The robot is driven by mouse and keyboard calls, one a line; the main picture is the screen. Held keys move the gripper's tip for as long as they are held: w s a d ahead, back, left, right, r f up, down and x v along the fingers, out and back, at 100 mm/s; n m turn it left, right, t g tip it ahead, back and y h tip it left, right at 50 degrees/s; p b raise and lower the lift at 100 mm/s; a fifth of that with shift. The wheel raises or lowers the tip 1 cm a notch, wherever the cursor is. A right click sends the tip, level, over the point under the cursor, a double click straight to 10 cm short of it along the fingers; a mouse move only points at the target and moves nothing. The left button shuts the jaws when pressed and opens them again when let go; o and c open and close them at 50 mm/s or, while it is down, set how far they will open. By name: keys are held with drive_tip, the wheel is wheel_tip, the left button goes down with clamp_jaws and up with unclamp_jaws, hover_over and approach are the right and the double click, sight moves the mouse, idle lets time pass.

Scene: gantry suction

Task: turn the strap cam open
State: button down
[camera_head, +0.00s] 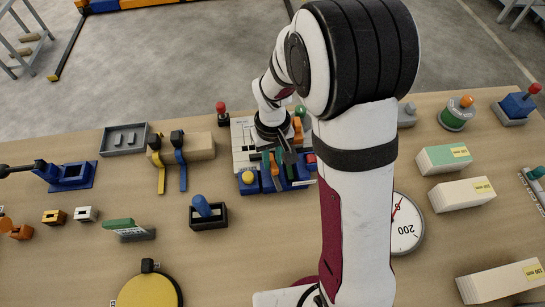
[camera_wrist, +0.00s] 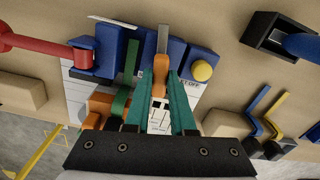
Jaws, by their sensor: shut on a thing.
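My gripper (camera_wrist: 161,72), with teal fingers, is shut on a small orange part (camera_wrist: 160,66) on the blue fixture (camera_wrist: 177,52) of a white board (camera_wrist: 103,36). A grey strip (camera_wrist: 163,38) runs from the orange part through the blue fixture. I take this orange part as the strap cam; its label is not readable. In the head view my gripper (camera_head: 279,160) is over the blue fixture (camera_head: 266,183), and the arm hides part of the board. The fingers hide the sides of the orange part.
Beside the gripped part are a green strip (camera_wrist: 131,62) with another orange piece (camera_wrist: 97,107), a yellow button (camera_wrist: 202,71) and a red handle (camera_wrist: 40,43). A wooden block (camera_head: 200,147) with yellow and blue levers stands left. A dial gauge (camera_head: 405,228) lies right.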

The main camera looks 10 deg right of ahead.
sight(273, 162)
drive_tip(key=shift+m, duration=1)
drive_tip(key=c, duration=0.8)
unclamp_jaws()
drive_tip(key=shift+o, duration=0.2)
wheel_tip(273, 162, up, 16)
